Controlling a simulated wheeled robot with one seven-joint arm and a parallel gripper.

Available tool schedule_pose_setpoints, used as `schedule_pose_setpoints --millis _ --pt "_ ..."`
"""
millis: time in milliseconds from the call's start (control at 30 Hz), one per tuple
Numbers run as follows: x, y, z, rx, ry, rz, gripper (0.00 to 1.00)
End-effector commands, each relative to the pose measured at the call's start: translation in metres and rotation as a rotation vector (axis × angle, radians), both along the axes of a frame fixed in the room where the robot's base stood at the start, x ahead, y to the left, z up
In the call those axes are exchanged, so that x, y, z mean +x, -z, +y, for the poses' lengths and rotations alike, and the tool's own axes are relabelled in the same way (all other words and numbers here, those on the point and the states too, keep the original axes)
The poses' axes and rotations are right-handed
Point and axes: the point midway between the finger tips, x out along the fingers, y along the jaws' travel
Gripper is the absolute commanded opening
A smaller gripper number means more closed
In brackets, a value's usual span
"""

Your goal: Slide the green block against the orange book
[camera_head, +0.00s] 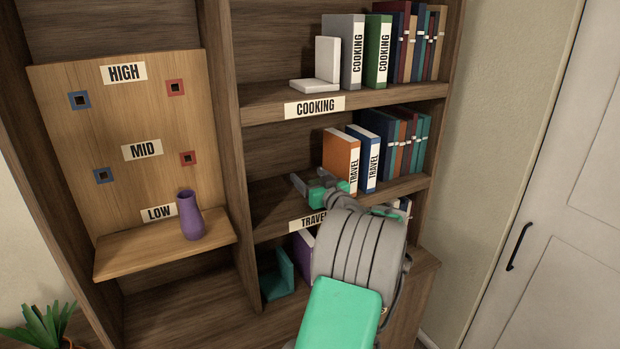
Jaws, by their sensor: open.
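The orange book (340,158) stands upright at the left end of the row on the middle shelf, marked TRAVEL. My gripper (311,180) is open at that shelf, in front of and slightly left of the orange book's lower part. Green surfaces show around my gripper near the book's foot, and I cannot tell whether any of them is the green block or part of my gripper. A teal L-shaped piece (279,276) stands on the bottom shelf. My arm covers part of the middle and bottom shelves.
A blue book (368,158) and several darker books stand right of the orange one. The middle shelf is bare left of my gripper. A white L-shaped bookend (322,66) stands on the top shelf. A purple vase (190,216) stands on the ledge at left.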

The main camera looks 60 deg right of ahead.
Motion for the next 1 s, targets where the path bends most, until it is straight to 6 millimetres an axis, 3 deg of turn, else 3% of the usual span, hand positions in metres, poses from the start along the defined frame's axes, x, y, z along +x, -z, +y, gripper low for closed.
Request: schedule_pose_setpoints --millis 233,600,1000 --pt "-0.010 0.001 0.004 -0.001 0.003 0.000 0.71" --pt "-0.065 0.002 0.033 -0.001 0.002 0.000 0.71" --pt "-0.069 0.000 0.037 0.000 0.000 0.000 0.71"
